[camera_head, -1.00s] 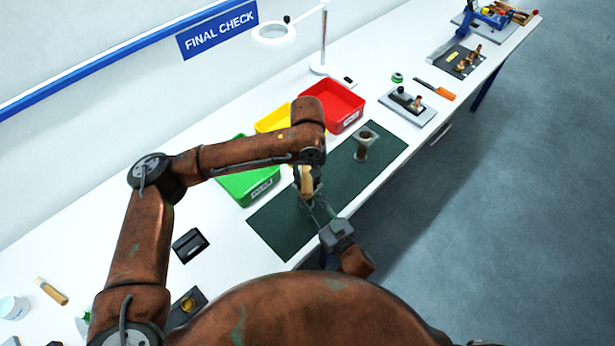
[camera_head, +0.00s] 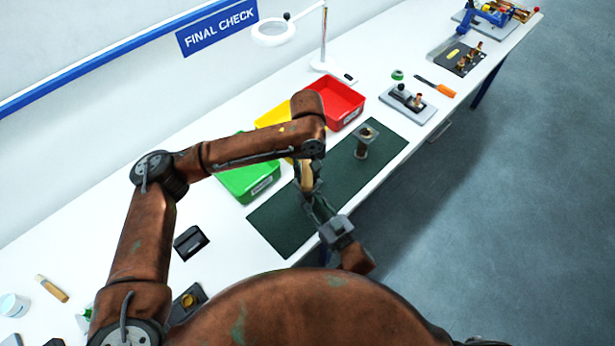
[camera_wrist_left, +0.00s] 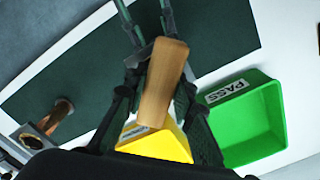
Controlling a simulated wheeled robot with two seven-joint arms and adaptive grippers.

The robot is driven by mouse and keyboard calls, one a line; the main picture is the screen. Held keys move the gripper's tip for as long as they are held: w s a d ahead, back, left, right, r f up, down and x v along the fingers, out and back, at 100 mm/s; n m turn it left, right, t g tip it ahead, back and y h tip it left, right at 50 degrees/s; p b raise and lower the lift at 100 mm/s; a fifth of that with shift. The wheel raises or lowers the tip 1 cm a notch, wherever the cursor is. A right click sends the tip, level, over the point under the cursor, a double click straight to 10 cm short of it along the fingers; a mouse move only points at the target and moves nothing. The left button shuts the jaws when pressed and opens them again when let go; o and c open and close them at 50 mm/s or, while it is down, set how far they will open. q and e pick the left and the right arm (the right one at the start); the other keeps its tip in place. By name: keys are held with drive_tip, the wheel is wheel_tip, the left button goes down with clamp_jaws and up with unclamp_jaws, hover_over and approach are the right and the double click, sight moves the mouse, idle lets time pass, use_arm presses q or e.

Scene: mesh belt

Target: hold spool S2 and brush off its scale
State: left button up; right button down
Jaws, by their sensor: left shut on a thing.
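My left gripper (camera_wrist_left: 158,100) is shut on a pale wooden piece (camera_wrist_left: 164,82), which looks like a brush handle; no bristles show. The wooden piece also shows in the head view (camera_head: 307,177), above the green mat. My right gripper (camera_head: 316,208) reaches up from the lower right, its tips close to the wooden piece. In the wrist view its fingers come from the top with a gap between them, but their tips are partly hidden. A spool with a grey square flange and a copper-brown barrel (camera_head: 361,149) stands upright on the mat, apart from both grippers. No label or scale is readable on it.
The dark green mat (camera_head: 280,218) lies along the table's front edge. Green (camera_head: 249,186), yellow (camera_head: 272,118) and red (camera_head: 344,116) bins stand behind it. A grey fixture (camera_head: 407,107) and an orange-handled tool (camera_head: 443,91) lie farther right. The mat around the spool is clear.

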use_arm(q)
drive_tip(key=shift+w, duration=0.6)
drive_tip(key=shift+s, duration=1.75)
drive_tip(key=shift+w, duration=1.8)
drive_tip(key=shift+r, duration=3.5)
